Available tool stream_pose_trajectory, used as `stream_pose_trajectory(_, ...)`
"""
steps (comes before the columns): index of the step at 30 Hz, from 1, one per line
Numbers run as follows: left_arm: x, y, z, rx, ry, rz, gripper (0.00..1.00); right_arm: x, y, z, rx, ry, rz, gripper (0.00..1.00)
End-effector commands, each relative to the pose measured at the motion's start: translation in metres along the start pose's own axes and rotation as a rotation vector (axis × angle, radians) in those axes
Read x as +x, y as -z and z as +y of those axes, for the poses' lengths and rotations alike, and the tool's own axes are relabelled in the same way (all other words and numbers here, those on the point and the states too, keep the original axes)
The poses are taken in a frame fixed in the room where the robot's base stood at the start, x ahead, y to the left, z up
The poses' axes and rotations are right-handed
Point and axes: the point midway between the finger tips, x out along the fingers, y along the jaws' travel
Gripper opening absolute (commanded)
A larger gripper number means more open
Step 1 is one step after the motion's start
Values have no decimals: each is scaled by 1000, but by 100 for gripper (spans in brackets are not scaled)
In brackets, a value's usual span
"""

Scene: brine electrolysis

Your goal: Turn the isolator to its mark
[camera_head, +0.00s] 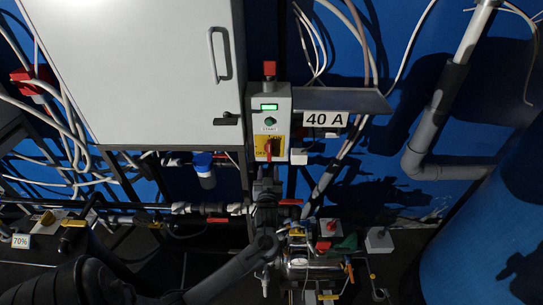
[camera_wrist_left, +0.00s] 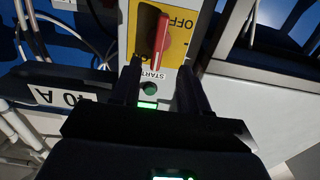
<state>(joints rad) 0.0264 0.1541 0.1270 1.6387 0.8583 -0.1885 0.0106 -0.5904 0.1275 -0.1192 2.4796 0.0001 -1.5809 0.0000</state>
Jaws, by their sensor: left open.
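The isolator is a red knob (camera_head: 268,148) on a yellow plate (camera_head: 261,141) low on the front of a grey control box (camera_head: 284,104). Its handle stands roughly upright in the head view. The knob also shows in the wrist view (camera_wrist_left: 159,40), where the picture is upside down and "OFF" reads on the yellow plate (camera_wrist_left: 186,22). My left gripper (camera_head: 267,170) is just below the box in the head view. In the wrist view my left gripper (camera_wrist_left: 161,68) is open, its fingers apart and pointing towards the knob, with nothing between the tips. My right gripper is not in view.
A green START button (camera_head: 270,121) and lit display (camera_head: 269,106) sit above the knob. A "40 A" label (camera_head: 326,119) hangs right of the box. A white cabinet (camera_head: 140,70) stands left. Pipes and valves (camera_head: 215,209) crowd the space below.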

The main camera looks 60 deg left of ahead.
Motion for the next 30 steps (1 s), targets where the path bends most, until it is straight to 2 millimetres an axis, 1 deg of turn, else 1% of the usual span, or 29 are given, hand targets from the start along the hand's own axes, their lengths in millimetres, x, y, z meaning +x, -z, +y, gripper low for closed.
stream_pose_trajectory(5,21,3,0,-1,1,4,45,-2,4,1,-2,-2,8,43)
stream_pose_trajectory(12,61,3,0,-1,1,3,45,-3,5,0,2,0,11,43)
stream_pose_trajectory(18,87,2,0,0,0,2,45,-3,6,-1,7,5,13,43)
stream_pose_trajectory(24,101,2,0,-2,0,1,45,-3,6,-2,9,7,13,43)
stream_pose_trajectory(30,104,1,0,-2,0,1,45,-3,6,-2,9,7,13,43)
